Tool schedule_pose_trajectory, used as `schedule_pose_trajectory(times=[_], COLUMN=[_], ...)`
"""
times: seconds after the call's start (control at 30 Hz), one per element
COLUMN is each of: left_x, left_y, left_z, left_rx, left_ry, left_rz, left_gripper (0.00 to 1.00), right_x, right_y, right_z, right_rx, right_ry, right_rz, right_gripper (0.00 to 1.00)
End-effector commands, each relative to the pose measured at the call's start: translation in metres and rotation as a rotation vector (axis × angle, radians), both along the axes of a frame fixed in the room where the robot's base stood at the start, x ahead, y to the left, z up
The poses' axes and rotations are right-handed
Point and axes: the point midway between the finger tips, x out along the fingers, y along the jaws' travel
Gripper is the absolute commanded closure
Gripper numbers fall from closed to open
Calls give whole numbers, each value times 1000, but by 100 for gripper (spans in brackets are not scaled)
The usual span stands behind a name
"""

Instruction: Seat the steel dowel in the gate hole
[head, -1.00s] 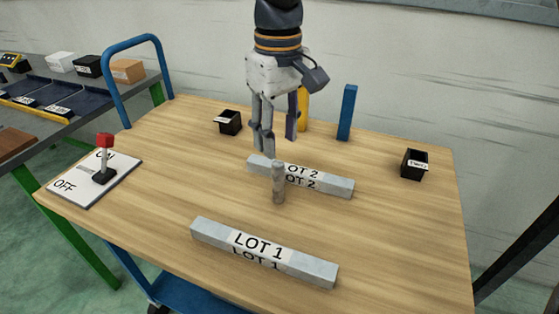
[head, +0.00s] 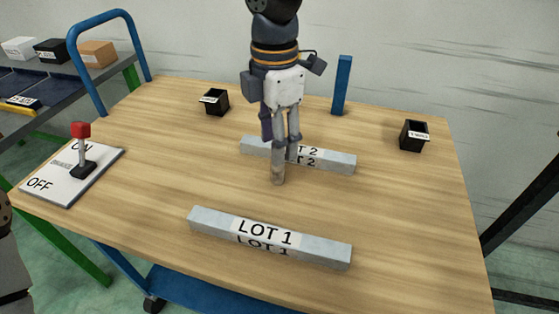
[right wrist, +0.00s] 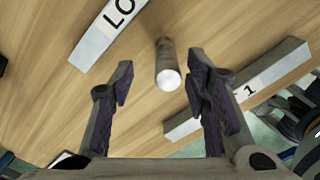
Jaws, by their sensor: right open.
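The steel dowel (head: 278,172) stands upright on the wooden table between the two lot bars. In the right wrist view the dowel (right wrist: 167,62) shows its bright end toward the camera, in the gap between the fingers. My right gripper (head: 281,148) points down from above, open, with its fingers around or just behind the dowel's top; I cannot tell how deep. In the right wrist view no finger touches the dowel. I cannot make out the gate hole in any view. My left gripper is not in view; only a piece of my left arm shows at the left edge.
The LOT 1 bar (head: 325,251) lies in front of the dowel, the LOT 2 bar (head: 335,162) behind. Two black boxes (head: 216,103) (head: 413,136), a blue post (head: 342,87) and a lever switch plate (head: 62,190) stand around.

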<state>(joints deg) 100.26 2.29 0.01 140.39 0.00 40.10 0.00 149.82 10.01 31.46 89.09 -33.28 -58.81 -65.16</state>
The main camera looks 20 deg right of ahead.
Motion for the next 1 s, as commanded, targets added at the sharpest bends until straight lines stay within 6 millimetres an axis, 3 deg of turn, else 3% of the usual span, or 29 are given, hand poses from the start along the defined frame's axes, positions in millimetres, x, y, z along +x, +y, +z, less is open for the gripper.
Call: schedule_pose_trajectory(times=[0.27, 0.5, 0.53, 0.7, 1.0], left_x=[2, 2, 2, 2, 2], left_y=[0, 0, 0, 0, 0], left_z=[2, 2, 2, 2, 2], left_rx=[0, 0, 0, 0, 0], left_ry=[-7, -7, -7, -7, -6], left_rz=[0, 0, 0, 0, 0], left_gripper=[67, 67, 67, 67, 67], right_x=[-7, -6, -6, -6, -6], right_y=[-2, -2, -2, -2, -2], right_z=[-47, -51, -51, -51, -50], right_rx=[0, -1, -1, -1, 0], right_ry=[1, -2, -2, -2, -3], right_rz=[-1, -1, -1, -2, -2], right_gripper=[57, 57, 59, 98, 100])
